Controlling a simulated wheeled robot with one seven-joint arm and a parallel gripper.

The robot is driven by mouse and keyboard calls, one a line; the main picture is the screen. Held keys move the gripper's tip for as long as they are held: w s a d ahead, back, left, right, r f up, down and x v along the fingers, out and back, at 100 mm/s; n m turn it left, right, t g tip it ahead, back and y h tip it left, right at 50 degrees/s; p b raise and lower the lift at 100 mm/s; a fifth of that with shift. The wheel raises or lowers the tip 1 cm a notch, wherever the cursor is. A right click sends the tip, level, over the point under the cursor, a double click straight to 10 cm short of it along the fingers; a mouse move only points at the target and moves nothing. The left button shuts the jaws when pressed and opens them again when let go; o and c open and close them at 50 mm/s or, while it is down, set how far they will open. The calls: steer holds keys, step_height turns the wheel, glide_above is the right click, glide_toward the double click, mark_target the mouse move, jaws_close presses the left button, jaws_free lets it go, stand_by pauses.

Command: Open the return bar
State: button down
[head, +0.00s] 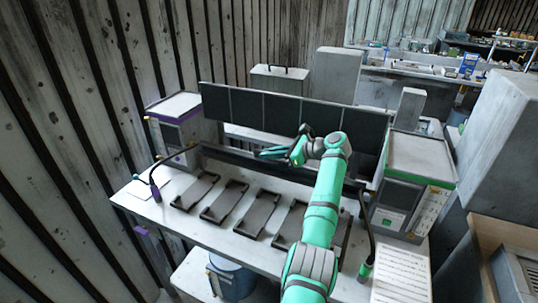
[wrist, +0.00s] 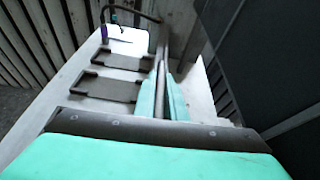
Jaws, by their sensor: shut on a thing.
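The return bar (head: 225,154) is a long dark bar running across the worktable in front of the dark panels. Curved dark arms come down from its ends to a purple foot (head: 155,190) at left and a green foot (head: 366,270) at right. My gripper (head: 264,153) reaches the bar left of its middle in the head view. In the wrist view its two teal fingers (wrist: 163,92) are shut on the bar, one on each side. The bar runs on from them toward the purple foot (wrist: 104,32). The fingers partly hide the gripped stretch.
Several dark flat trays (head: 223,202) lie in a row on the white table (head: 195,240). Upright dark panels (head: 285,115) stand behind the bar. Grey boxes stand at left (head: 180,106) and right (head: 418,155). A white sheet (head: 402,276) lies at front right.

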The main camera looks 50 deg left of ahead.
steer(key=c, duration=2.1)
jaws_free()
steer(key=v, duration=1.1)
steer(key=shift+w+f, duration=0.1)
